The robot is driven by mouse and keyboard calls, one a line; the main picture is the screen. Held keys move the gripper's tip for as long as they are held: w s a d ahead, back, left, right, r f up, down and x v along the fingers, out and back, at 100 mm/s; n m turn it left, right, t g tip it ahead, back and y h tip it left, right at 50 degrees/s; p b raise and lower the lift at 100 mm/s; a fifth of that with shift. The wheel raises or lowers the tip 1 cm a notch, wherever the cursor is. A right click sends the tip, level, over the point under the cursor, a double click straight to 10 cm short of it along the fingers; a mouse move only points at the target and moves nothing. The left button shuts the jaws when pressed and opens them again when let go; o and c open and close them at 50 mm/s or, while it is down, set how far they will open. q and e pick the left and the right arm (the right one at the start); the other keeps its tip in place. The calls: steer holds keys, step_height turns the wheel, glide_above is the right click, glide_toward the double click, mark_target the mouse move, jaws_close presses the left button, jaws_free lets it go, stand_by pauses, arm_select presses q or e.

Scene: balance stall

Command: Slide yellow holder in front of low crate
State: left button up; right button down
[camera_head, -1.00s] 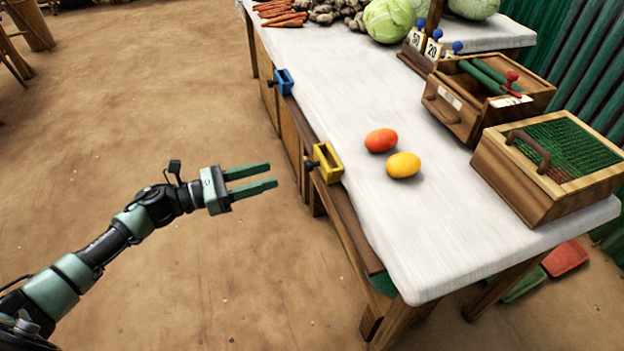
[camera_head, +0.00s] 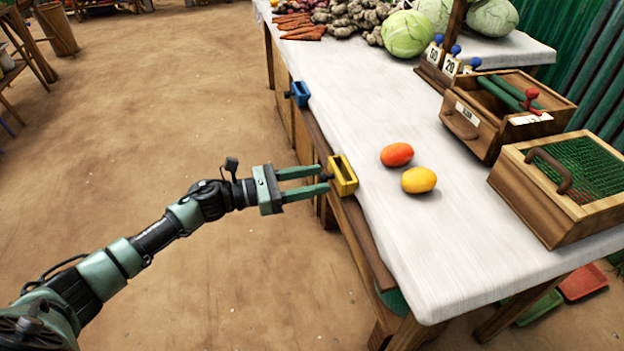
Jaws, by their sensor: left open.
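The yellow holder (camera_head: 343,175) is an open rectangular frame on the wooden rail along the table's left edge. Its dark knob points left, toward my left gripper (camera_head: 325,179). That gripper is open, its fingertips just left of the holder and one on each side of the knob; I cannot tell whether they touch it. Two wooden crates stand on the table's right side: one with a green mesh top (camera_head: 540,203) and one holding green rods (camera_head: 478,132). I cannot tell which is the low crate. My right gripper is not in view.
A blue holder (camera_head: 300,94) sits farther back on the same rail (camera_head: 318,135). An orange fruit (camera_head: 397,155) and a yellow fruit (camera_head: 418,180) lie on the white cloth. Cabbages (camera_head: 407,34) and carrots are at the back. The rail nearer than the yellow holder is clear.

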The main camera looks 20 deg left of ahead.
arm_select(q)
jaws_close()
stand_by(1.3)
